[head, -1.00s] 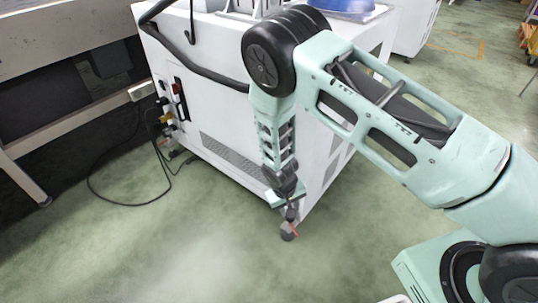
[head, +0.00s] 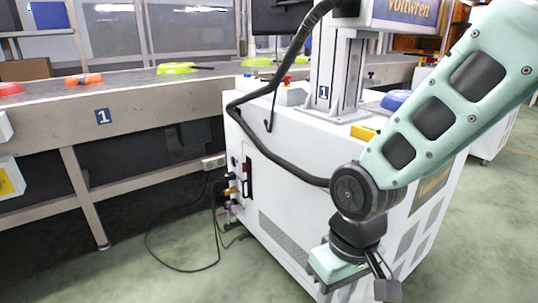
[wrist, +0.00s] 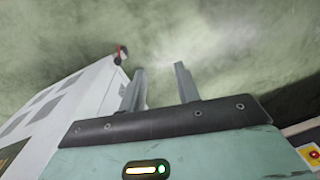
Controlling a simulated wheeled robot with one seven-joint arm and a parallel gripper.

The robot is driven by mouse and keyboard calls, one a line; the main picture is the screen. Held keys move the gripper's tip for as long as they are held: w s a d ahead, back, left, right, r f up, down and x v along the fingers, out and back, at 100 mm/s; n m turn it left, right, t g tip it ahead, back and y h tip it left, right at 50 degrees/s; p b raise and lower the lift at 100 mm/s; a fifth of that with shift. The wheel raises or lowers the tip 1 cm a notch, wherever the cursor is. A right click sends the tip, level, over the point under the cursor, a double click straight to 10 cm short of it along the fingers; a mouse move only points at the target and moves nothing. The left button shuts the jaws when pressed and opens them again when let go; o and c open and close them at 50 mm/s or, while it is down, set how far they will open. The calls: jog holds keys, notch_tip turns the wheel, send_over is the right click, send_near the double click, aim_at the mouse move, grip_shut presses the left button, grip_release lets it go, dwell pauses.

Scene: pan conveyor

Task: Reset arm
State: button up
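My gripper (wrist: 160,72) shows in the wrist view with its two fingers apart and nothing between them, above the green floor. In the head view my gripper (head: 383,278) hangs low at the bottom right, in front of the white machine cabinet (head: 285,180). My arm comes in from the upper right and bends down at a dark joint. The fingers are small and partly hidden in the head view.
A long conveyor (head: 135,108) runs along the back left. A green pan (head: 178,68) and an orange pan (head: 84,79) lie on it. The white cabinet carries a blue bowl-like item (head: 396,100) and a yellow block (head: 364,132). A black cable (head: 180,268) loops on the floor. The floor at lower left is clear.

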jog(key=s+d+r+n, duration=0.25)
jog(key=s+r, duration=0.35)
jog(key=s, duration=0.3)
notch_tip(320, 180, up, 34)
jog(key=p, duration=3.3)
jog(key=shift+s+d+f, duration=0.25)
jog(key=shift+d, duration=0.15)
